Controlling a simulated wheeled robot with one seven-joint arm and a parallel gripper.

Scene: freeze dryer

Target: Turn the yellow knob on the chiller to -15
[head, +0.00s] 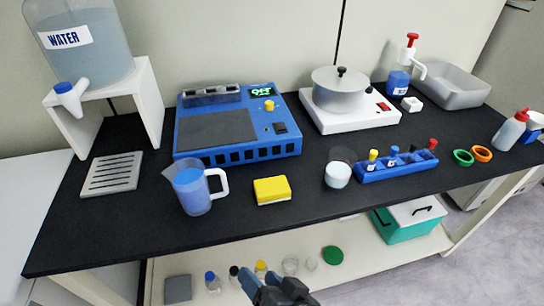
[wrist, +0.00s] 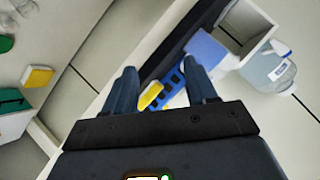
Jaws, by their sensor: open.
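The chiller is a blue box (head: 237,152) at the back of the black bench, left of centre in the head view. Its yellow knob (head: 269,105) sits on the right of the top panel, below a small green-lit display (head: 262,91) that seems to read OFF. A black switch (head: 280,128) is below the knob. The knob's pointer and scale are too small to read. My gripper (head: 276,291) is at the bottom of the head view, in front of the bench and well away from the knob. In the wrist view my gripper (wrist: 163,78) is open and empty.
A blue jug (head: 194,191) and yellow sponge (head: 271,189) stand in front of the chiller. A hotplate (head: 348,117) with a pot is to its right, a water tank (head: 88,52) on a white stand to its left. A blue tube rack (head: 396,166) is at right.

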